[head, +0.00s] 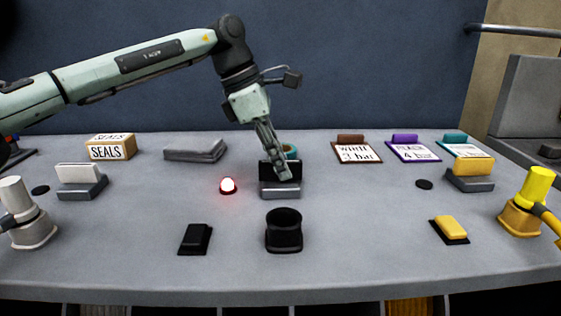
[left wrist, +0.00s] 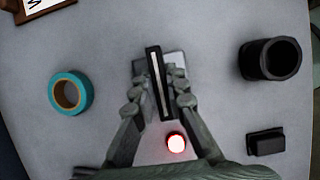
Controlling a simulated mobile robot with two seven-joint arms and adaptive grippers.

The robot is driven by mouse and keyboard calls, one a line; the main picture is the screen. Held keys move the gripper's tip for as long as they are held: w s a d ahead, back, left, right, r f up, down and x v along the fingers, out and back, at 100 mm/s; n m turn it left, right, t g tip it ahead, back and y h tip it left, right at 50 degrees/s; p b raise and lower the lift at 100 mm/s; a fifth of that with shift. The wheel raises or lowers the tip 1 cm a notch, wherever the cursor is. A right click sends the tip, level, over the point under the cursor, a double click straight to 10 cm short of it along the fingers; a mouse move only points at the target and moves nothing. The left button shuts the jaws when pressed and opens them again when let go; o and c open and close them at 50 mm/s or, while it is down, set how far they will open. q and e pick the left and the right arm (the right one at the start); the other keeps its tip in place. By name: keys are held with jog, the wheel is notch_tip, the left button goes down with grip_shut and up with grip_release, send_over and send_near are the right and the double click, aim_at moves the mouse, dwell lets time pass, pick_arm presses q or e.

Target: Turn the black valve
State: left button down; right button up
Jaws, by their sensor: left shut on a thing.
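The black valve (head: 267,172) is a dark upright plate-like handle on a grey base (head: 280,192), in the middle of the table in the head view. My left gripper (head: 284,172) reaches down onto it from above and covers part of it. In the left wrist view, the black valve (left wrist: 153,62) is a narrow bar between the two fingers of my left gripper (left wrist: 158,95), which is shut on it. The bar stands slightly tilted in that picture, over its grey base (left wrist: 176,62). My right gripper is not in view.
A lit red lamp (head: 228,186) stands just left of the valve, and a teal tape roll (head: 291,150) is behind it. A black cup (head: 284,232) and a black block (head: 195,239) are in front. White (head: 78,174) and yellow (head: 473,166) handles on grey bases stand farther out.

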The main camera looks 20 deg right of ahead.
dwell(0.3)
pick_arm(q)
jog(key=c, duration=1.5)
grip_release()
jog(key=shift+c, duration=0.2)
jog(key=shift+r, duration=0.1)
jog(key=v, duration=1.1)
jog(key=shift+a+r, duration=0.25)
jog(key=shift+r, duration=0.1)
jog(key=shift+w, duration=0.1)
